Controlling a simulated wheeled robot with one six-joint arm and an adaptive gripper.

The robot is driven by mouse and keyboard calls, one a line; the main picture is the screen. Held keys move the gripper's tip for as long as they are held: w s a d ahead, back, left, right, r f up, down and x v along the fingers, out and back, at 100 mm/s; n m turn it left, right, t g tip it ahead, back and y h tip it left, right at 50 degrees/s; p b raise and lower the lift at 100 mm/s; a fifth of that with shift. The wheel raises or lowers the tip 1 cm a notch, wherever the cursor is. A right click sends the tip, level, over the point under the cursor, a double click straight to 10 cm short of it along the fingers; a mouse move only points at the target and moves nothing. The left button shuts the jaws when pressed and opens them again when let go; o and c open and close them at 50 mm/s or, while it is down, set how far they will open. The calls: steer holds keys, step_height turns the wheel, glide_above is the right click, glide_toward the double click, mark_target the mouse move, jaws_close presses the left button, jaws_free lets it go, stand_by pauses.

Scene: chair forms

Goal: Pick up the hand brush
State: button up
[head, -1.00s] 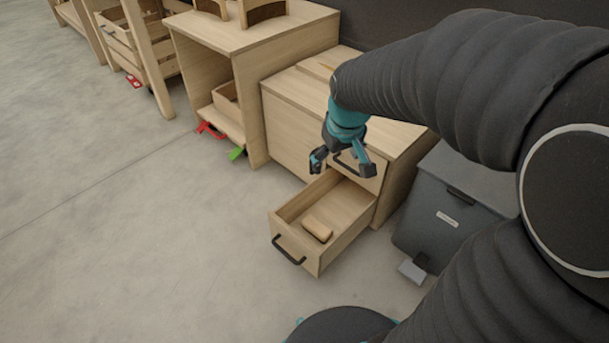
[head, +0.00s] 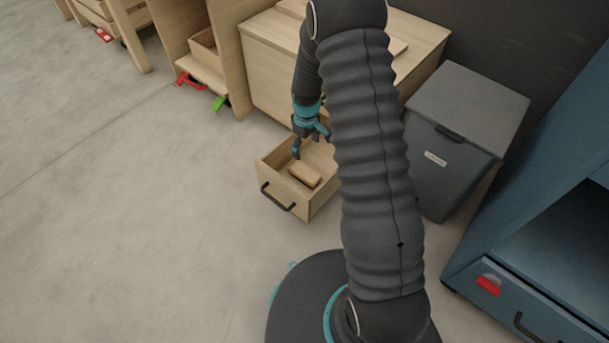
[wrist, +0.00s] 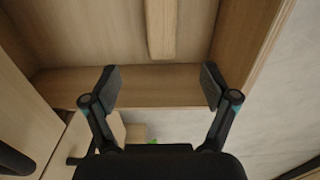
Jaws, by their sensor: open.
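The hand brush (head: 305,174) shows as a light wooden block lying in the open drawer (head: 277,187); its bristles cannot be seen. In the wrist view the brush (wrist: 162,28) is a long wooden bar at the top middle, cut off by the frame edge. My gripper (head: 311,147) is over the drawer, behind and above the brush. In the wrist view my gripper (wrist: 160,80) is open and empty, its two fingers apart, with the brush beyond the gap between them. My arm hides the right part of the drawer in the head view.
The drawer belongs to a wooden cabinet (head: 267,75). A grey lidded bin (head: 455,165) stands to its right. A blue cabinet (head: 560,200) with a red tab is at far right. Red (head: 190,80) and green (head: 219,103) clips show at left. The floor (head: 130,220) at left is clear.

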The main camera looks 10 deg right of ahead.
mark_target(305, 171)
step_height(305, 171, down, 14)
steer(key=shift+a+f+b, duration=0.15)
steer(key=shift+b, duration=0.45)
steer(key=c, duration=1.3)
steer(key=shift+r+p, duration=0.45)
steer(key=shift+r, duration=4.6)
steer(key=shift+c, duration=0.2)
